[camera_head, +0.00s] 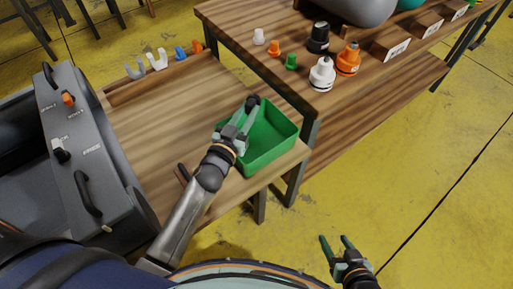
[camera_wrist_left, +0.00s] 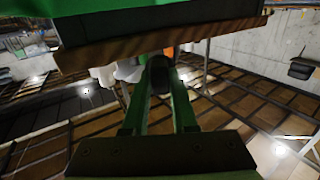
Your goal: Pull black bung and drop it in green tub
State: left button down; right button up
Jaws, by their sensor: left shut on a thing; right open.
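The black bung (camera_head: 253,101) is between the fingertips of my left gripper (camera_head: 248,108), which is shut on it. It also shows as a dark round end between the fingers in the left wrist view (camera_wrist_left: 160,73). The green tub (camera_head: 270,152) stands open on the small wooden table. In the head view, my left gripper and the bung overlap the tub's back left part; their exact height above it is hard to tell. My right gripper (camera_head: 337,242) is open and empty above the yellow floor.
A wooden bench (camera_head: 365,85) at the right holds several coloured valves and plugs.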

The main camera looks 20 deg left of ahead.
pick_arm(q)
notch_tip(320, 180, down, 3)
jog(key=shift+r+b, duration=0.2)
jog(key=shift+b, duration=0.7)
jog(key=c, duration=0.9)
grip_release()
jog(key=shift+c, duration=0.2)
jog(key=o, duration=0.3)
pick_arm(e)
jog(key=shift+w+f, duration=0.15)
jog(key=shift+f, duration=0.6)
pick_arm(q)
jog(key=s, duration=0.4)
jog(key=s+a, duration=0.1)
jog(key=s, duration=0.7)
jog(key=shift+s+a+p, duration=0.2)
jog(key=shift+a+p, duration=0.15)
pick_arm(e)
jog(key=shift+w+r, duration=0.1)
jog(key=shift+r, duration=0.15)
